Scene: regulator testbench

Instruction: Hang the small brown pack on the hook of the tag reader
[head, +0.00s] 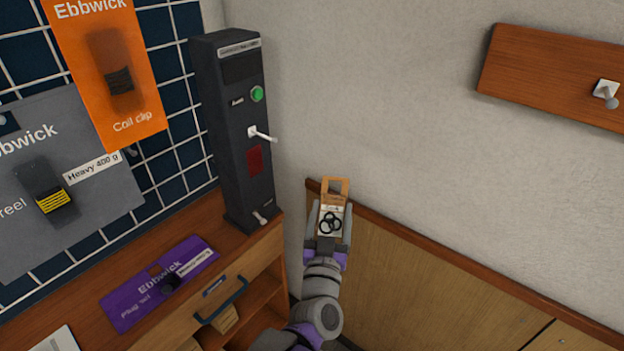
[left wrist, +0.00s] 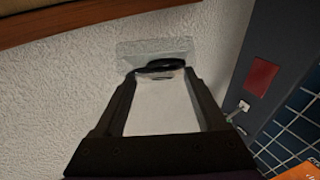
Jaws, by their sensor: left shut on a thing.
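The small brown pack (head: 333,196) has a cut-out hang opening at its top and dark rings on its pale front. My left gripper (head: 329,226) is shut on its lower part and holds it upright, top end free. In the left wrist view a pale pack face (left wrist: 165,108) fills the space between the fingers. The tag reader (head: 236,130) is a tall dark tower with a green button and a dark red panel. Its pale hook (head: 263,135) sticks out to the right, empty, up and left of the pack, clearly apart from it. The reader also shows in the left wrist view (left wrist: 265,45).
A wooden bench (head: 190,225) carries the reader and a purple pack (head: 160,283). Orange (head: 140,130) and grey packs (head: 105,210) hang on the tiled panel at left. A wooden board (head: 545,75) with a peg is on the right wall. Bare wall lies between.

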